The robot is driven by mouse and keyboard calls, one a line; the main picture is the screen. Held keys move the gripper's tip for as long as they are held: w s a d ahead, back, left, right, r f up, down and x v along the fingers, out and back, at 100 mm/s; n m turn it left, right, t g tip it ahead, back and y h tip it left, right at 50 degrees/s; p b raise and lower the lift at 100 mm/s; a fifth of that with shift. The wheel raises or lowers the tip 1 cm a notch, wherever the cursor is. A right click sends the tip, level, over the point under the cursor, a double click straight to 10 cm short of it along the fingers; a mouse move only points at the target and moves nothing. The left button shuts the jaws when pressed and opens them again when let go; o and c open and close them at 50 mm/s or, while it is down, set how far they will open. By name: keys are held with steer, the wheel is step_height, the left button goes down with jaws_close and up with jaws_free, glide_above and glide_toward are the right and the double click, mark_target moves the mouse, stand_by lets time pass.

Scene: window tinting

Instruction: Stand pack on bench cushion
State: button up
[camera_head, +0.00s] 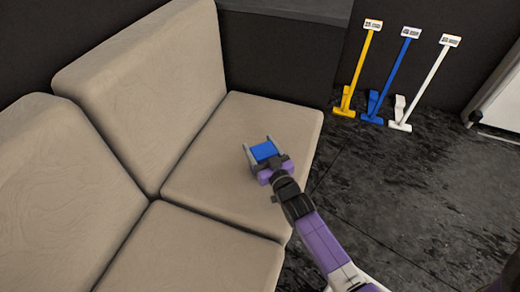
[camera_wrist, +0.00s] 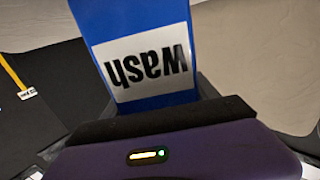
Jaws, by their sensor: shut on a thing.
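The pack (camera_head: 263,151) is a small blue block held between the fingers of my gripper (camera_head: 262,150). In the wrist view the pack (camera_wrist: 130,20) fills the upper middle, blue with a white label reading "wash" upside down. My gripper is shut on it. In the head view the pack is over the right seat of the beige bench cushion (camera_head: 215,195). I cannot tell whether the pack touches the cushion. The pack's lower part is hidden by the gripper in the wrist view.
Beige back cushions (camera_head: 150,85) rise behind the seat. A yellow tool (camera_head: 358,70), a blue tool (camera_head: 392,75) and a white tool (camera_head: 426,80) lean on the dark wall at right. The dark floor (camera_head: 400,190) right of the bench is clear.

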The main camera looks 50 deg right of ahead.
steer(key=shift+f, duration=0.2)
steer(key=o, duration=1.5)
steer(key=shift+r, duration=0.2)
steer(key=s+a+r+n+y+p, duration=0.1)
steer(key=s+a+r+y, duration=0.1)
steer(key=s+a, duration=0.85)
steer(key=s+a+r+n+y+p, duration=0.1)
steer(key=s+a+r+n+y, duration=0.15)
steer(key=s+a, duration=0.75)
steer(key=s+a+r+n+g+y, duration=0.1)
steer(key=s+a+r+y, duration=0.2)
steer(key=s+r, duration=0.7)
steer(key=shift+s+r+g, duration=0.3)
steer(key=shift+s+r, duration=0.1)
steer(key=shift+s, duration=0.55)
steer(key=shift+a+n, duration=0.1)
steer(key=shift+n, duration=0.15)
